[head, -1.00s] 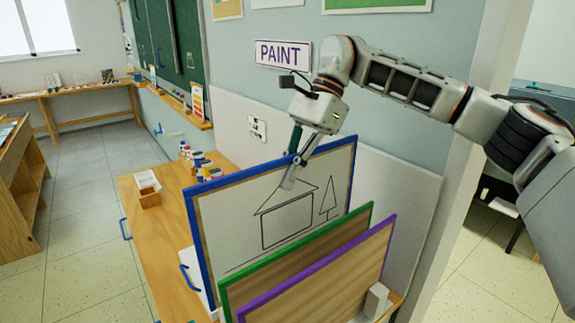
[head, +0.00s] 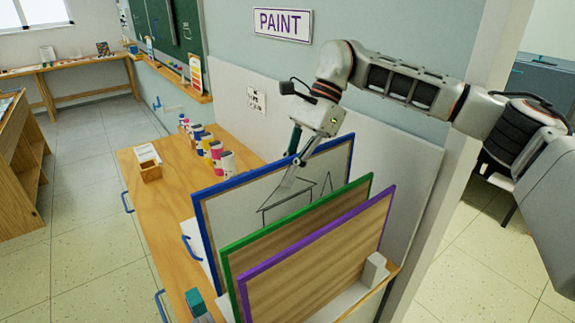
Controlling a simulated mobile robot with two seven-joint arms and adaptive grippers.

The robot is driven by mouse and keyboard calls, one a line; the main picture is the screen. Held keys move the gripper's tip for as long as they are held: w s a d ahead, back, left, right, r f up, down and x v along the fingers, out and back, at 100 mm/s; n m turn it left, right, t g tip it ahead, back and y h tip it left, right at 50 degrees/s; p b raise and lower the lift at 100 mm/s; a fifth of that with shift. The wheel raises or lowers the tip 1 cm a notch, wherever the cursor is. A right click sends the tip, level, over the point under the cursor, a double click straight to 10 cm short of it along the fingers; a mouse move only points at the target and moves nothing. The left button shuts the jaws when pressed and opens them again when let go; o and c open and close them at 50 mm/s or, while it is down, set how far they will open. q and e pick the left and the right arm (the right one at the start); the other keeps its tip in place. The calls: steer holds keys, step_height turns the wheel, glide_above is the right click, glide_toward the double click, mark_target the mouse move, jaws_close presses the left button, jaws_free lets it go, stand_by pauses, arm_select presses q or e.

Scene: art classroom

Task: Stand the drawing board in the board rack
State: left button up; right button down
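The drawing board (head: 238,206) has a blue frame and a line drawing of a house and tree. It stands upright behind a green-framed board (head: 298,225) and a purple-framed board (head: 318,258). My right gripper (head: 292,178) reaches down from above and is shut on the board's top edge, one finger in front of the drawing. The board rack (head: 350,300) is pale, with a short block at its right end, and sits on the wooden counter. The blue board's lower edge is hidden, so I cannot tell whether it touches the rack. My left gripper is out of view.
Paint bottles (head: 216,154) and a small wooden box (head: 150,170) stand on the counter (head: 180,220) left of the boards. A teal-topped object (head: 196,302) is at the counter's front. A wall with a PAINT sign (head: 282,24) is close behind.

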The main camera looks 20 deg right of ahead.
mark_target(287, 203)
steer(key=shift+f+b, duration=0.6)
steer(key=shift+f, duration=2.35)
steer(key=shift+f+b, duration=0.5)
steer(key=shift+f, duration=0.2)
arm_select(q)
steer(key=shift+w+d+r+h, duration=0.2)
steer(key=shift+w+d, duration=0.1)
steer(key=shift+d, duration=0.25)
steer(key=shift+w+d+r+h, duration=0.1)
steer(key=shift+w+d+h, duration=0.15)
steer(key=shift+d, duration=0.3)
arm_select(e)
steer(key=shift+f, duration=0.3)
steer(key=c, duration=2.2)
jaws_free()
steer(key=shift+o, duration=0.2)
